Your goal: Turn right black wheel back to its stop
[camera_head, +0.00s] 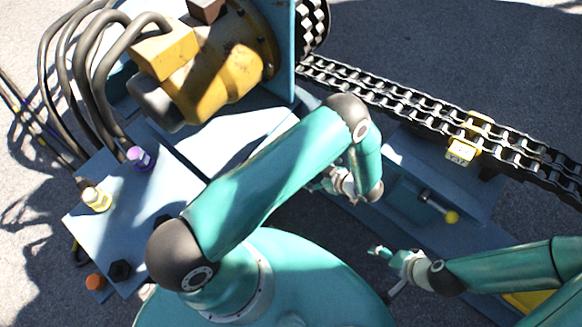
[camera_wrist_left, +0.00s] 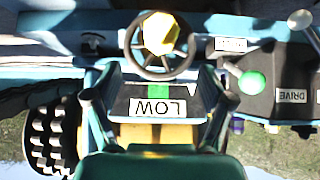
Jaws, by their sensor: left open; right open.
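A black wheel (camera_wrist_left: 133,43) with a yellow hub shows at the top middle of the left wrist view, which is upside down. I cannot tell whether it is the right one of several, and I do not make out a wheel in the head view. My left gripper (camera_wrist_left: 155,70) is open, its fingers spread either side below the wheel, with no visible grip on it. In the head view my left gripper (camera_head: 330,184) is partly hidden by my own arm. My right gripper (camera_head: 382,252) is open and empty, beside the blue machine frame.
A lever with a yellow knob (camera_head: 452,216) sticks out near my right gripper.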

